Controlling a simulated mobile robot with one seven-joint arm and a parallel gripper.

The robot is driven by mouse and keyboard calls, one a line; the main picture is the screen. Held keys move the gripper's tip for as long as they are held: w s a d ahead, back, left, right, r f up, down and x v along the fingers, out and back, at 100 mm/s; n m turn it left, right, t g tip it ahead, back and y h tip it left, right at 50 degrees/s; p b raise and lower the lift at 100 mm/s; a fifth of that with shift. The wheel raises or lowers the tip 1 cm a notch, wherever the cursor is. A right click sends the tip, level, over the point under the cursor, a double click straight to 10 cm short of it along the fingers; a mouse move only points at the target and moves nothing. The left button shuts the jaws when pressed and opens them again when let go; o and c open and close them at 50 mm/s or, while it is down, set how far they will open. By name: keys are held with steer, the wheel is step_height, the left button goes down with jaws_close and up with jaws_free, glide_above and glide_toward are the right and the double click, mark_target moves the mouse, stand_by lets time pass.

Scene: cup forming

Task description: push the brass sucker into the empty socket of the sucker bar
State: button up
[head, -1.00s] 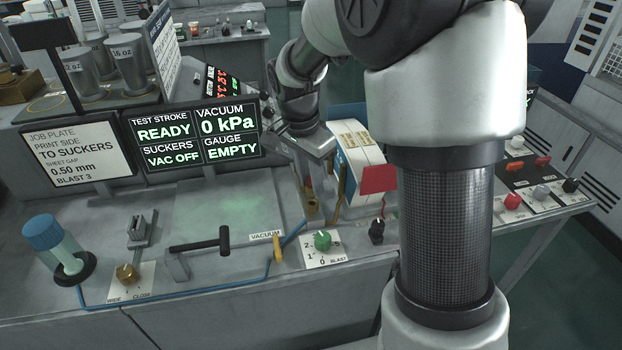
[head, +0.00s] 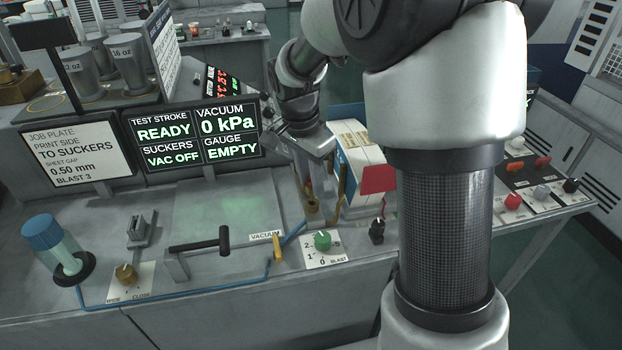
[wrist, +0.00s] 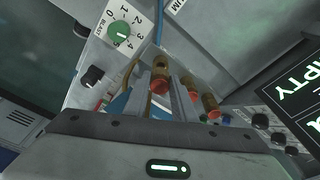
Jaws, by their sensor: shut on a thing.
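My gripper (head: 312,200) points down over the right part of the bench, beside the carton. It is shut on a brass sucker (head: 312,211), whose lower end shows at the fingertips. In the wrist view several brass pieces with orange-red ends stand in a slanting row past the gripper body. The nearest and largest brass piece (wrist: 160,76) is at the left of this row, beside a grey finger. The sucker bar and its empty socket cannot be made out clearly; the gripper and arm cover that area.
A white and blue carton (head: 352,150) with a red patch stands just right of the gripper. The green blast knob (head: 322,240) and a black knob (head: 377,230) are in front. A black-handled lever (head: 205,245) and blue hose lie left. The screen (head: 198,135) reads VAC OFF, EMPTY.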

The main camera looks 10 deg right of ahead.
mark_target(310, 182)
steer(key=shift+f+b, duration=1.3)
steer(key=shift+f, duration=0.35)
steer(key=o, duration=1.1)
step_height(310, 182, up, 17)
steer(key=s+a+p, duration=0.1)
steer(key=a, duration=0.1)
steer(key=shift+s+a, duration=0.15)
steer(key=shift+s, duration=0.05)
steer(key=shift+r, duration=0.1)
